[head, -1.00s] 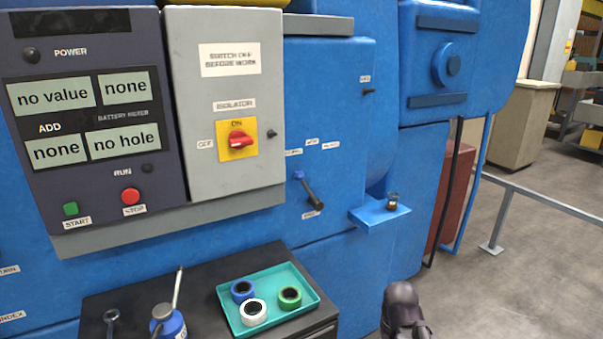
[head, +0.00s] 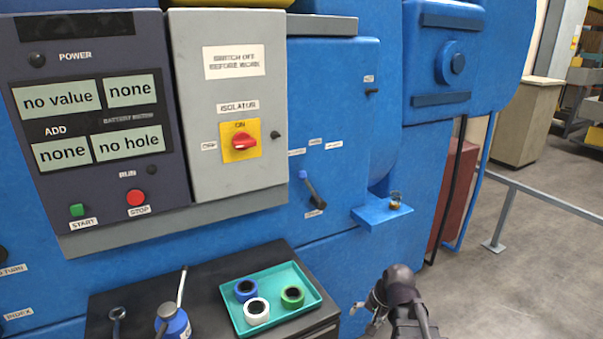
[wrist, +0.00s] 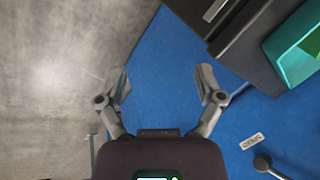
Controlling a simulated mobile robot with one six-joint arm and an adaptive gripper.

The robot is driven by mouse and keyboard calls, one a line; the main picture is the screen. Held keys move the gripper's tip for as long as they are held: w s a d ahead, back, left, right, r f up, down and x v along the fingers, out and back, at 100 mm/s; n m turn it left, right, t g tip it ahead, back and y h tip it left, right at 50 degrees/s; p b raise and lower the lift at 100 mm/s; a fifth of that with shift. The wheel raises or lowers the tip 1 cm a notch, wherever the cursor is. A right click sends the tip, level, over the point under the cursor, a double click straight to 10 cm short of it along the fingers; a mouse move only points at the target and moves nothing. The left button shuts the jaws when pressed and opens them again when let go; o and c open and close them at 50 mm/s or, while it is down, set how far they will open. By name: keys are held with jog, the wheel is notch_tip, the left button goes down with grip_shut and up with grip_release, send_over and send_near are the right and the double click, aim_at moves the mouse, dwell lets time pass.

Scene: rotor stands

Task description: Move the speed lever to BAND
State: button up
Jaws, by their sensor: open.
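The speed lever (head: 313,190) is on the blue machine front, right of the grey isolator box. In the wrist view the lever's dark knob (wrist: 263,162) shows at the lower right, beside a white label (wrist: 252,141). My gripper (wrist: 162,76) is open and empty, its fingers spread before the blue panel. In the head view my gripper (head: 371,304) is low, right of and below the lever, apart from it.
A dark cabinet (head: 205,274) stands below with a teal tray (head: 318,296) of three rings, a blue bottle and a tool. A small blue shelf (head: 375,219) juts out right of the lever, holding a small item. Open floor and a railing are at right.

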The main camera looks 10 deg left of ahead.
jog(key=w+a+r+m+t+y+p, duration=0.4)
jog(key=w+a+r+m+y, duration=0.35)
jog(key=w+r, duration=0.5)
jog(key=m+t+y+p, duration=0.25)
jog(key=m+t, duration=0.45)
jog(key=m, duration=0.7)
send_near(305, 177)
jog(key=shift+s+d+r+h+p, duration=0.2)
jog(key=shift+s+d+h+p, duration=0.2)
jog(key=shift+s+d, duration=0.35)
jog(key=shift+a, duration=0.15)
jog(key=x, duration=1.3)
jog(key=shift+w+a, duration=0.2)
jog(key=shift+w, duration=0.05)
jog(key=shift+c, duration=0.2)
grip_shut()
